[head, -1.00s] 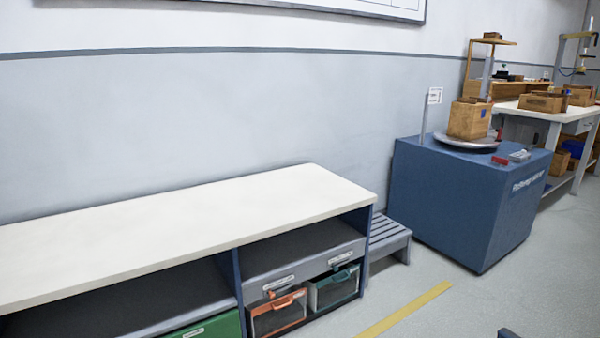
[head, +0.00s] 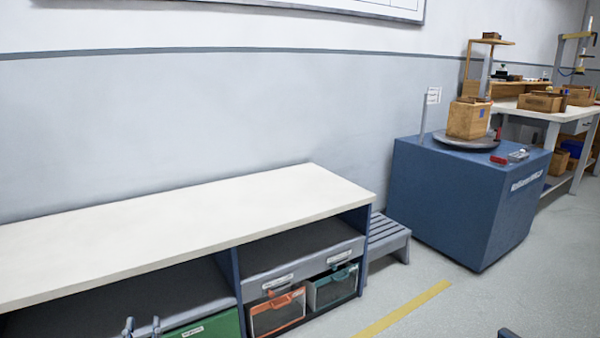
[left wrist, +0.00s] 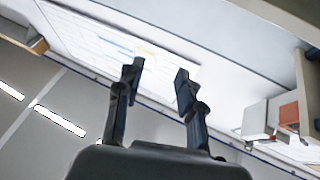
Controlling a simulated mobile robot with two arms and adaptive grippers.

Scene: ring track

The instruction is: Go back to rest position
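My left gripper (head: 142,326) shows at the bottom left of the head view, with only its two fingertips in the picture. They stand apart in front of the low bench's lower shelf. In the left wrist view the gripper (left wrist: 158,80) is open, with nothing between its fingers. A whiteboard-like panel, the wall and ceiling lights lie beyond it, seen at a tilt.
A low bench (head: 190,225) with a bare white top runs along the wall. Below it are an orange-framed bin (head: 277,314) and a green-framed bin (head: 333,288). A grey step (head: 386,236) and a blue cabinet (head: 462,200) carrying a wooden box (head: 468,119) stand right.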

